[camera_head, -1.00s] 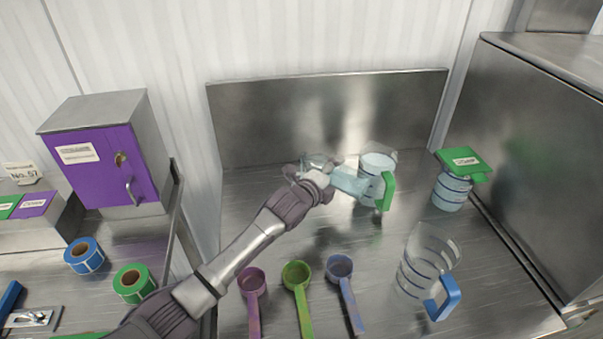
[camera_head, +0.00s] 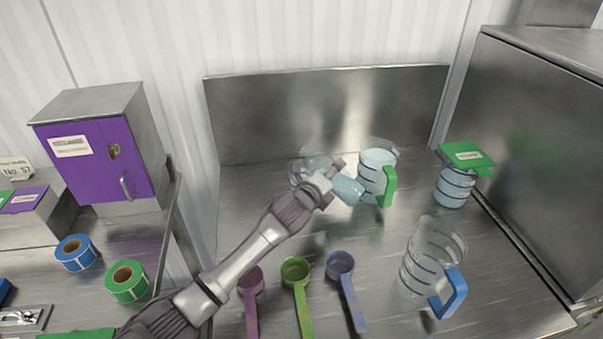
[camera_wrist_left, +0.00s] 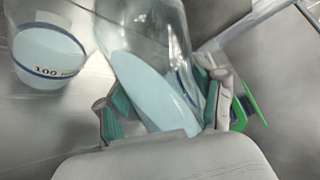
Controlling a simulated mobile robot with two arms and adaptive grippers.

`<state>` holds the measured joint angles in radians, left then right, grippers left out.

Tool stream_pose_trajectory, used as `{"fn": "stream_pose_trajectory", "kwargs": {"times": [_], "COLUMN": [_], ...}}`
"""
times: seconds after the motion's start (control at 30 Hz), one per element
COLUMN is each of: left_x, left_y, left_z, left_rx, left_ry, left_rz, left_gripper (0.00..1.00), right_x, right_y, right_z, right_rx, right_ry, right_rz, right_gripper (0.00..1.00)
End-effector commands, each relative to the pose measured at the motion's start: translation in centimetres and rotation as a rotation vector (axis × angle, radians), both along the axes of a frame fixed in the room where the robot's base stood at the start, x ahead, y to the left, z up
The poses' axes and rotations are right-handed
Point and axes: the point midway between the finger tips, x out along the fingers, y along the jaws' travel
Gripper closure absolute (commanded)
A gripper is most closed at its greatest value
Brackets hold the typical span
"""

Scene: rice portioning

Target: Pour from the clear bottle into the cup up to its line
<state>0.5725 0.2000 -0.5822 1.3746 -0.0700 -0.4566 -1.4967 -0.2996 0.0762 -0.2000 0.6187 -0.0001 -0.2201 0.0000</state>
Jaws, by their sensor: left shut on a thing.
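My left gripper (camera_head: 322,182) is shut on the clear bottle (camera_head: 346,188), which holds pale blue liquid and is tilted. The bottle (camera_wrist_left: 150,75) also fills the middle of the left wrist view between the two fingers (camera_wrist_left: 160,115). The cup (camera_head: 377,172), clear with a green handle, stands upright just right of the bottle and holds pale blue liquid. In the left wrist view, a clear vessel (camera_wrist_left: 45,55) has pale blue liquid around a dark line marked 100. I cannot see a stream between bottle and cup. My right gripper is out of view.
A clear blue-handled jug (camera_head: 428,262) stands at front right. A jar (camera_head: 454,187) with a green lid (camera_head: 467,155) stands at back right. Purple (camera_head: 251,280), green (camera_head: 296,271) and blue (camera_head: 340,264) scoops lie in front. A metal panel (camera_head: 325,115) closes the back.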

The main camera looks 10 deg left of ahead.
Motion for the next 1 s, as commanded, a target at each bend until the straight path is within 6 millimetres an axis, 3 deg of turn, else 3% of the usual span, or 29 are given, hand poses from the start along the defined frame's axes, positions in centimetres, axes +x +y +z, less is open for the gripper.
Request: {"fn": "stream_pose_trajectory", "kwargs": {"times": [0.03,0.37,0.47,0.57,0.8,0.83,1.0], "left_x": [0.1,0.6,0.8,0.6,0.6,0.6,0.6], "left_y": [0.1,1.5,1.9,1.6,1.3,1.3,1.3], "left_z": [-0.5,3.7,3.6,1.7,1.9,3.5,5.8], "left_rx": [0.03,0.316,0.442,0.555,0.898,0.899,0.96], "left_ry": [-0.013,-0.131,-0.181,-0.227,-0.368,-0.372,-0.395], "left_rz": [0.001,0.001,0.0,-0.001,0.0,0.002,0.001], "left_gripper": [0.84,0.84,0.84,0.84,0.84,0.84,0.84], "right_x": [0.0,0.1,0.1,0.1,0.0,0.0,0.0], "right_y": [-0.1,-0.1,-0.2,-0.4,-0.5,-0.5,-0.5], "right_z": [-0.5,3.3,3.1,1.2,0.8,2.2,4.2], "right_rx": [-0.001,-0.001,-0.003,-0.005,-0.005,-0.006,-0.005], "right_ry": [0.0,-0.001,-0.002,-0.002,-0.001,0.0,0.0], "right_rz": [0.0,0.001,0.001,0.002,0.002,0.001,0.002], "right_gripper": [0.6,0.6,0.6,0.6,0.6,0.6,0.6]}}
